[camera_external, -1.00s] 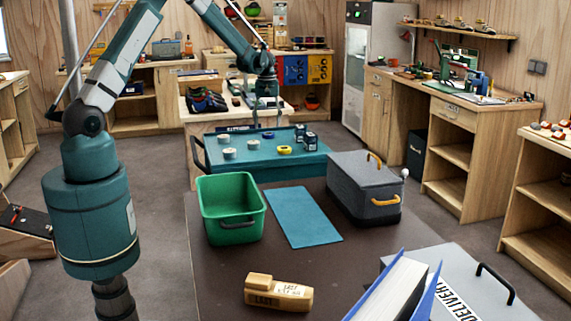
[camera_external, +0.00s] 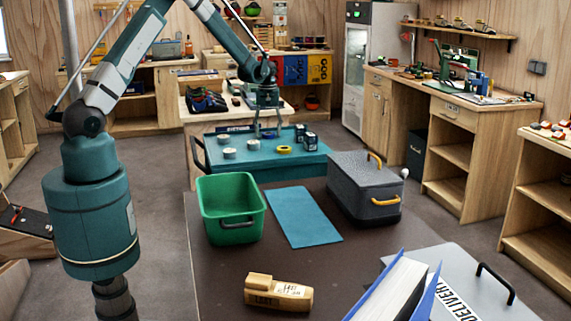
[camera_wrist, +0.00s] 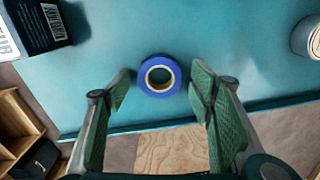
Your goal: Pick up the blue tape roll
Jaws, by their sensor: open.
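The blue tape roll (camera_wrist: 160,76) lies flat on the teal tray surface (camera_wrist: 240,30) in the wrist view, with its pale core showing. My gripper (camera_wrist: 161,85) is open and empty. Its two green-padded fingers stand to the left and right of the roll, with a gap on each side and no contact visible. In the external view my gripper (camera_external: 267,136) hangs over the back part of the teal tray (camera_external: 300,165). The blue roll is too small and too covered by the fingers there to make out clearly.
A yellow tape roll (camera_external: 284,149), several whitish rolls such as this one (camera_external: 228,153), and dark boxes (camera_external: 310,141) share the tray. A green bin (camera_external: 232,225), a blue mat (camera_external: 303,217) and a grey cooler (camera_external: 362,190) stand on the nearer dark table.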

